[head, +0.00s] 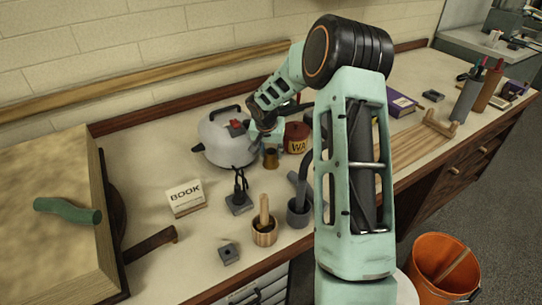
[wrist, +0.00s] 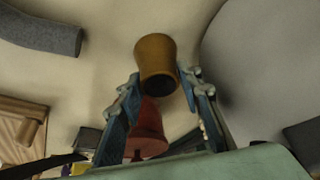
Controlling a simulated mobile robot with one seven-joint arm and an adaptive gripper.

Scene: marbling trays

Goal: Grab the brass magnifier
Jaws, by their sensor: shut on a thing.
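The brass magnifier (wrist: 155,52) is a small waisted brass cylinder with a dark opening at its near end. It sits between the fingertips of my gripper (wrist: 162,80) in the wrist view, with a fingertip against each side. In the head view the brass magnifier (head: 270,159) is upright at or just above the bench top, below my gripper (head: 267,146). My gripper is shut on it. I cannot tell whether its base touches the bench.
A book-labelled block (head: 186,196), a black stand (head: 239,204), a wooden mortar (head: 264,234) and a grey cup (head: 298,213) stand nearer. Bare bench lies between them.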

